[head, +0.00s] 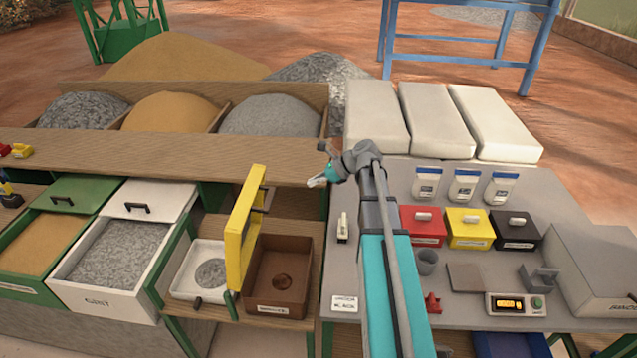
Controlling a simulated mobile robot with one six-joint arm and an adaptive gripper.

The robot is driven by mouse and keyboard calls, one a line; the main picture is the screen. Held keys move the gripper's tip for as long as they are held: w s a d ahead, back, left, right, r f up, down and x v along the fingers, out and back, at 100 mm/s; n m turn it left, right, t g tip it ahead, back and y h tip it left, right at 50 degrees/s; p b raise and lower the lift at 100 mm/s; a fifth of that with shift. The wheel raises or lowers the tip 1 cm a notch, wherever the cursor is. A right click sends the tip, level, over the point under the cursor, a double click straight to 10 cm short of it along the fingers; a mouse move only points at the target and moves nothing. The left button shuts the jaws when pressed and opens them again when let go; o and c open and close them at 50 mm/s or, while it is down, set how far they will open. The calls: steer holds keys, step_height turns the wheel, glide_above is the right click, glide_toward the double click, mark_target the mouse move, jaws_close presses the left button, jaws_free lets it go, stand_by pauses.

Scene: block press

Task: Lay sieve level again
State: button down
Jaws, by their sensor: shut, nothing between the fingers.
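The sieve appears to be the yellow frame (243,225), which stands steeply on edge instead of lying flat. It rises between a white tray (183,290) with a grey heap in it and a brown box (306,262). I cannot tell what supports it. A dark fitting shows on its right side near the top. My gripper (314,183) is shut and empty. It is up and to the right of the frame, apart from it, near the right end of the wooden shelf.
The wooden shelf (200,155) runs behind the frame. Bins of sand (45,243) and gravel (110,255) stand left.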

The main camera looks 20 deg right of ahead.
steer(key=w+a+f+b, duration=0.2)
steer(key=w+a+f, duration=0.1)
steer(key=a, duration=0.5)
steer(key=shift+w, duration=0.9)
steer(key=shift+r, duration=0.1)
